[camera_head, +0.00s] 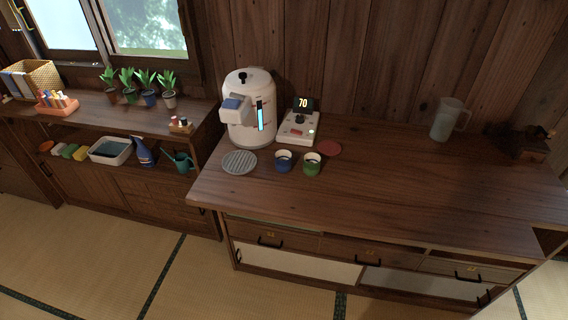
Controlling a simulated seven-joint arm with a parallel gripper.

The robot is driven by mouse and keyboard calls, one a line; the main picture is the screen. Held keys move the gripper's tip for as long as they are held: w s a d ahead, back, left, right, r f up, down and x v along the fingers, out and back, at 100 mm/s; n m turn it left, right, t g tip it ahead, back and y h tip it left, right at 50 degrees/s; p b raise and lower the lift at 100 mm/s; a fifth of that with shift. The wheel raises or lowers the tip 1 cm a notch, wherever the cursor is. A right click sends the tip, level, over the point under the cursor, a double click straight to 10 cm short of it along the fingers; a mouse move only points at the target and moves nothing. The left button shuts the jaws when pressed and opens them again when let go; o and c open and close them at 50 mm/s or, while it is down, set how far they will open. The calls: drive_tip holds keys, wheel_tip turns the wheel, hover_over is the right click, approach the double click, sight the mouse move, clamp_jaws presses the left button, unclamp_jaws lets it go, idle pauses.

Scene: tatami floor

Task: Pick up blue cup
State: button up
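A small blue cup (284,161) stands upright on the wooden counter (400,190), in front of a white hot-water dispenser (247,110). A green cup (312,164) stands close to its right. Both have pale rims and open tops; what is inside them is too small to tell. My gripper is not in this view.
A grey slatted round mat (239,162) lies left of the cups and a red coaster (328,148) behind right. A device reading 70 (299,125) stands behind. A clear pitcher (448,119) is far right. The counter's middle is clear. A lower shelf with potted plants (147,87) is left.

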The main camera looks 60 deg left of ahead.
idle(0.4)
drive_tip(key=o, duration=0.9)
